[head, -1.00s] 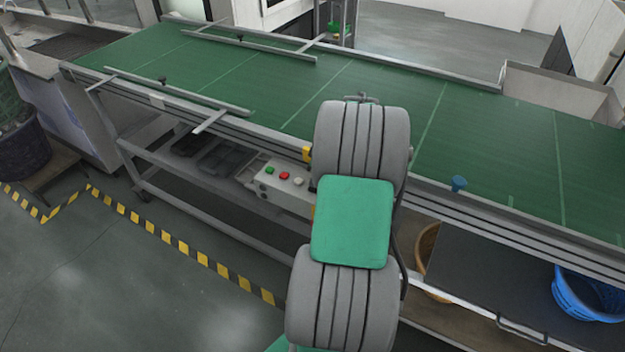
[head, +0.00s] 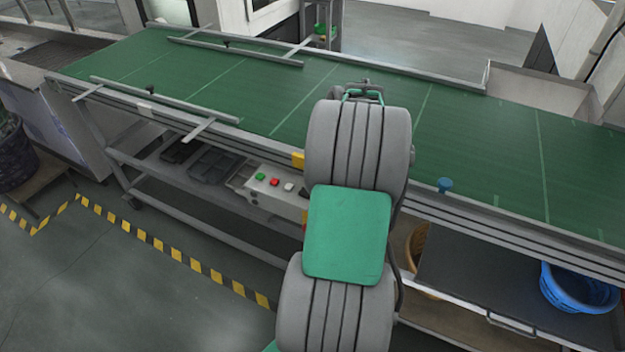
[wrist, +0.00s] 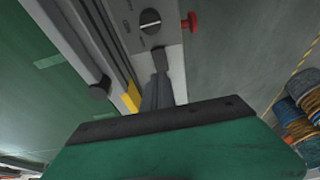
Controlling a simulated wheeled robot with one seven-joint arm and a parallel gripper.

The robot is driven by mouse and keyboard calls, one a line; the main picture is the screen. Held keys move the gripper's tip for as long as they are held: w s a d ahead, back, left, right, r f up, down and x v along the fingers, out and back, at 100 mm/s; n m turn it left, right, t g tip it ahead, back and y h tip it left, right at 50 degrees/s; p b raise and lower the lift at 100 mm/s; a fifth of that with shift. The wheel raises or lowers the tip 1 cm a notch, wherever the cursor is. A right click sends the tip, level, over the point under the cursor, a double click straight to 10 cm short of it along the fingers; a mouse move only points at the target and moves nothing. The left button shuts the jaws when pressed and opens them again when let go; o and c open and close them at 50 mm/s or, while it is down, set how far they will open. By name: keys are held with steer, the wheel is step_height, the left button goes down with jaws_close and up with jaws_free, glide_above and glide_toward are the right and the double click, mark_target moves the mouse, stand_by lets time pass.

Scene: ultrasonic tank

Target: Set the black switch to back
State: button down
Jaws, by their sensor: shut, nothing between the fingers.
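A round black knob with a pale line across it, which looks like the black switch (wrist: 150,20), sits on a grey panel at the top of the wrist view. In the head view, a small dark switch (head: 304,191) shows at the right end of the control box (head: 275,197), partly beside my arm. My gripper (wrist: 161,58) is shut and empty in the wrist view. Its fingertips are just below the knob in the picture; I cannot tell whether they touch the panel. My arm hides the gripper in the head view.
A red button (wrist: 190,22) sticks out beside the panel in the wrist view. Green (head: 260,176), red (head: 275,182) and white (head: 289,187) buttons are on the box. The green conveyor (head: 300,95) runs above it. A blue basket (head: 578,290) stands lower right.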

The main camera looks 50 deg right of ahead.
steer(key=v, duration=0.7)
steer(key=shift+s+r, duration=0.25)
steer(key=shift+s, duration=0.1)
step_height(320, 180, down, 6)
steer(key=w+d+b, duration=0.1)
steer(key=d+b, duration=0.1)
steer(key=b, duration=0.7)
step_height(320, 180, up, 6)
steer(key=a, duration=0.2)
steer(key=shift+w+a+t+p, duration=0.2)
steer(key=shift+w+t+p, duration=0.05)
steer(key=shift+t+p, duration=0.05)
steer(key=shift+r, duration=0.1)
